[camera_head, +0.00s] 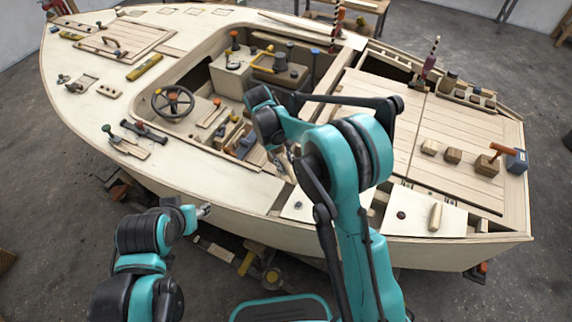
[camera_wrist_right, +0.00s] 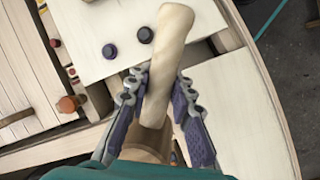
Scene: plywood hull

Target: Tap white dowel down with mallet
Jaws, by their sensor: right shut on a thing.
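My right gripper (camera_wrist_right: 158,90) is shut around a pale round wooden piece (camera_wrist_right: 172,45), which looks like the mallet's handle. A wider wooden part (camera_wrist_right: 146,148), perhaps the mallet's head, shows below it between the fingers. In the head view my right gripper (camera_head: 281,160) is mostly hidden behind my own arm, over the hull's near side. A pale upright cylinder (camera_head: 435,217) stands on the near right panel; I cannot tell whether it is the white dowel. My left gripper (camera_head: 203,211) is low, outside the hull, too small to read.
A steering wheel (camera_head: 172,101) and wooden blocks (camera_head: 453,155) are on the boat. The right deck boards are partly clear.

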